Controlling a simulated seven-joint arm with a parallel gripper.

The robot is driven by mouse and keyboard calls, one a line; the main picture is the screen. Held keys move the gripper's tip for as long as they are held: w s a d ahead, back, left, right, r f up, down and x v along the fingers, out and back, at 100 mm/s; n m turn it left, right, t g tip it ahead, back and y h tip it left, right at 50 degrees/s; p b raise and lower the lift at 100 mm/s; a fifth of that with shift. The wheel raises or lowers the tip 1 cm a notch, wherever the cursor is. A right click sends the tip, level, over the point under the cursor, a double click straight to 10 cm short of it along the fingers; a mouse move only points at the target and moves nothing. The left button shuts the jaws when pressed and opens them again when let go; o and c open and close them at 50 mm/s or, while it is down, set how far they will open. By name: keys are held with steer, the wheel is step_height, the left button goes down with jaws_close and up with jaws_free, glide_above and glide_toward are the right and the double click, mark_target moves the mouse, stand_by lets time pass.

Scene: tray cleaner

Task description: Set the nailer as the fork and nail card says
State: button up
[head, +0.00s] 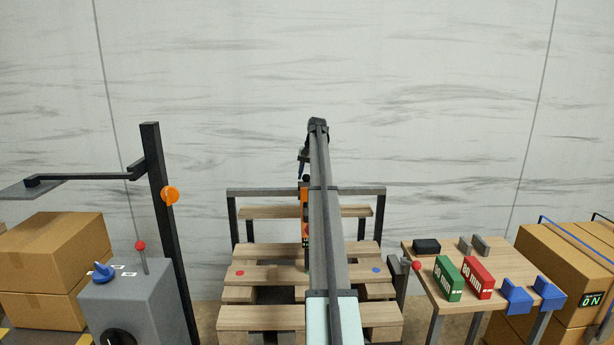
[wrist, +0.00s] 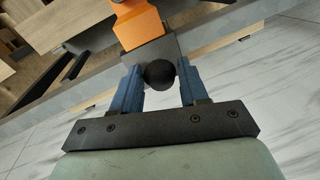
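The orange nailer (head: 305,212) stands upright over the wooden pallet (head: 262,318), partly hidden by my arm in the head view. Its orange body (wrist: 138,25) and a grey block with a round black knob (wrist: 160,75) show in the wrist view. In the head view my gripper (head: 303,162) is just above the nailer. A green box (head: 448,278) and a red box (head: 479,277), both with mm markings, stand on the right table. I cannot make out a fork and nail card.
A grey control box (head: 140,305) with a blue knob (head: 103,272) and red-balled lever stands left, beside a dark post (head: 160,215). The right table (head: 430,262) also holds blue holders (head: 517,297) and a black block (head: 426,246). Cartons (head: 55,250) stand at both sides.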

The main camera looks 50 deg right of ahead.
jaws_close()
steer(key=w+a, duration=1.8)
steer(key=shift+r, duration=0.1)
steer(key=shift+w+a, duration=0.1)
steer(key=shift+o, duration=0.4)
jaws_free()
steer(key=o, duration=0.3)
steer(key=shift+o, duration=0.2)
step_height(320, 180, up, 14)
steer(key=s+d, duration=0.1)
steer(key=s, duration=0.1)
steer(key=shift+s+d+f, duration=0.2)
steer(key=shift+d+f, duration=0.05)
steer(key=shift+d, duration=0.05)
